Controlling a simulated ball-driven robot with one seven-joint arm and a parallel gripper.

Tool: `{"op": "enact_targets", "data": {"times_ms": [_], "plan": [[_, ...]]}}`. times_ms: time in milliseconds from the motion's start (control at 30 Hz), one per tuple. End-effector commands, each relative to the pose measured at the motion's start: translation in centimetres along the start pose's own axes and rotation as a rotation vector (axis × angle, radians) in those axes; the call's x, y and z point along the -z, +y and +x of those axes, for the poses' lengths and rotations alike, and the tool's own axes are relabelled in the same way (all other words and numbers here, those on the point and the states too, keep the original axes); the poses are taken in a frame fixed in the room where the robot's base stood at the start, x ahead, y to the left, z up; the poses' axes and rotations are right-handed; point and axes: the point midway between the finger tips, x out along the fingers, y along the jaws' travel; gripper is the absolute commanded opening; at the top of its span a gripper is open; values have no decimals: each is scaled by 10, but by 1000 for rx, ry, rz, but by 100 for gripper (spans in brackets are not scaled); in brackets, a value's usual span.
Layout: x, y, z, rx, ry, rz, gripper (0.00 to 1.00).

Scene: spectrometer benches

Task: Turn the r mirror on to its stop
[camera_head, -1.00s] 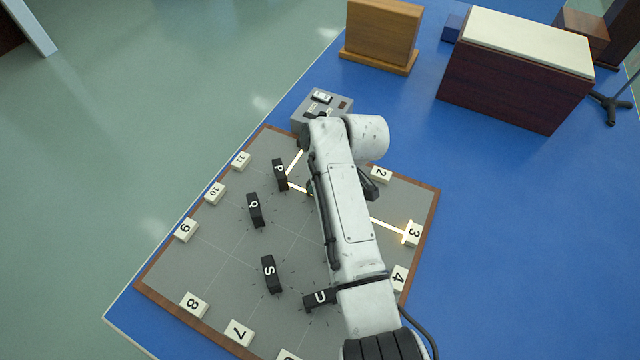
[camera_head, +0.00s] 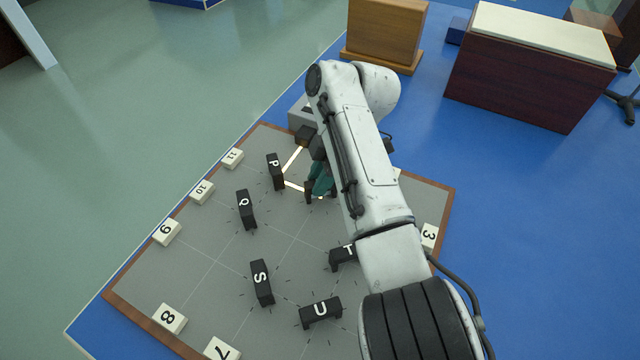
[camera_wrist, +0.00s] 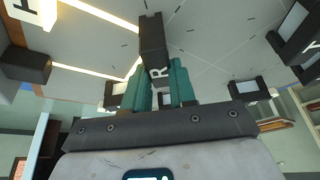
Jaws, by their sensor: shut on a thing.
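My gripper (camera_wrist: 160,84) has teal fingers, one on either side of the dark mirror block marked R (camera_wrist: 152,40) in the wrist view. They are shut on it, and the block stays on the board. In the head view my gripper (camera_head: 321,178) is partly behind my arm, and only a dark bit of the R mirror (camera_head: 309,192) shows there. A bright beam runs from the grey box (camera_head: 299,113) to mirror P (camera_head: 274,171) and on to the R mirror. Its course past R is hidden by my arm in the head view.
Mirrors Q (camera_head: 245,209), S (camera_head: 261,283), U (camera_head: 320,312) and T (camera_head: 343,257) stand on the grey board (camera_head: 205,262). White numbered blocks, such as 3 (camera_head: 429,236), line its edge. A wooden stand (camera_head: 384,32) and a dark cabinet (camera_head: 525,85) stand behind.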

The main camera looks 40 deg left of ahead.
Motion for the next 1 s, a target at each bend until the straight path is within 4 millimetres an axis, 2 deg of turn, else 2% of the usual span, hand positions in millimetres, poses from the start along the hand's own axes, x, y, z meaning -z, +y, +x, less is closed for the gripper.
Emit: {"op": "enact_targets", "data": {"times_ms": [667,700,933,1000], "plan": [[0,0,-1,21,-2,-57,0],[0,0,-1,21,-2,-57,28],[0,0,-1,21,-1,-55,50],[0,0,0,22,-1,-55,51]]}}
